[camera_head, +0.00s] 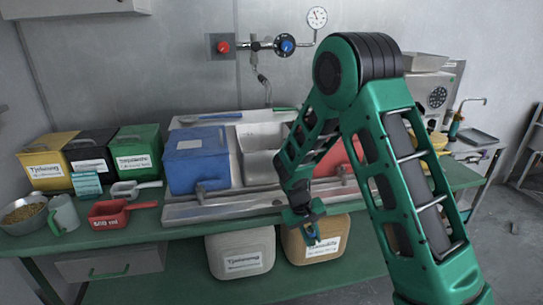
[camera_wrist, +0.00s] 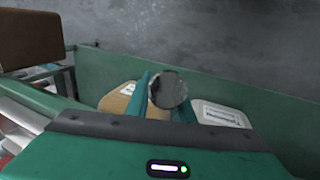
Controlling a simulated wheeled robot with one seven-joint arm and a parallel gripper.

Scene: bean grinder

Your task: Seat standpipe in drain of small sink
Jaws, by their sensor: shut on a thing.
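My gripper (camera_head: 308,232) hangs low in front of the bench's front edge, below the sink unit's rim. In the wrist view, a round grey end (camera_wrist: 168,90), which looks like the standpipe seen end-on, sits between my two teal fingers, and my gripper is shut on it. In the head view the held piece is too small to make out clearly. The steel sink unit (camera_head: 225,207) is set in the bench, with an open basin (camera_head: 262,165) behind and left of my gripper. My arm hides part of the sink unit's right side. No drain hole is visible.
A blue bin (camera_head: 196,160) stands left of the basin, and a red container (camera_head: 335,160) is partly behind my arm. A white canister (camera_head: 240,253) and a tan canister (camera_head: 318,240) stand under the bench (camera_head: 150,225). A red scoop (camera_head: 108,214) lies at the left.

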